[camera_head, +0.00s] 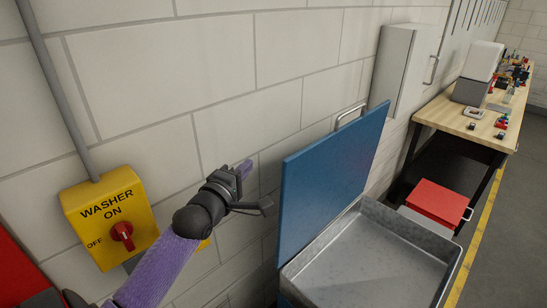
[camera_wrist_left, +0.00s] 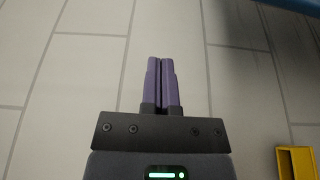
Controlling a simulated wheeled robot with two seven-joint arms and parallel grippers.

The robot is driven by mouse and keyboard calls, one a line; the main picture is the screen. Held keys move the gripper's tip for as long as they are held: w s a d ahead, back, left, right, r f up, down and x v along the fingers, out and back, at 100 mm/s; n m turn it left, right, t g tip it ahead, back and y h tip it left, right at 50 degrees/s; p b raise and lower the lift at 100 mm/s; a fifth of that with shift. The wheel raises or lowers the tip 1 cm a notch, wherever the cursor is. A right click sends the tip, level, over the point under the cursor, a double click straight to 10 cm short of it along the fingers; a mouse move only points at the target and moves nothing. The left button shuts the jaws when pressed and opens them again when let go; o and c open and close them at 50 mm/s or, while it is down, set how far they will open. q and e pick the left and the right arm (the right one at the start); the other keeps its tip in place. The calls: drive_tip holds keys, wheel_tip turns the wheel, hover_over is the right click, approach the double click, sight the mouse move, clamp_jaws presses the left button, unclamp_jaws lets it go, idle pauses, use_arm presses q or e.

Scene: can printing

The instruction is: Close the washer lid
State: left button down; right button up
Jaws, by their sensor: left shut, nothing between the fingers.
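The washer's blue lid (camera_head: 330,180) stands open, upright and tilted toward the wall, with a metal handle (camera_head: 350,117) at its top edge. The grey metal basin (camera_head: 365,270) of the washer is uncovered in front of it. My left gripper (camera_head: 246,168) is to the left of the lid, close to the wall and apart from the lid. Its purple fingers (camera_wrist_left: 161,82) are shut together with nothing between them in the left wrist view. A blue edge (camera_wrist_left: 290,5), probably the lid, shows at that view's top right. My right gripper is not in view.
A yellow washer switch box (camera_head: 108,222) with a red knob is on the wall at left, beside my left arm. A white wall cabinet (camera_head: 403,70) is behind the lid. A red box (camera_head: 437,203) and a wooden workbench (camera_head: 455,115) with several items stand at right.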

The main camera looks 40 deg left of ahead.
use_arm(q)
drive_tip(key=w+d+p, duration=0.2)
drive_tip(key=w, duration=0.4)
drive_tip(key=shift+w+d+f, duration=0.15)
drive_tip(key=shift+d, duration=0.2)
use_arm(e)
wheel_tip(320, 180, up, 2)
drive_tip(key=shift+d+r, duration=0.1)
use_arm(q)
drive_tip(key=shift+d, duration=0.15)
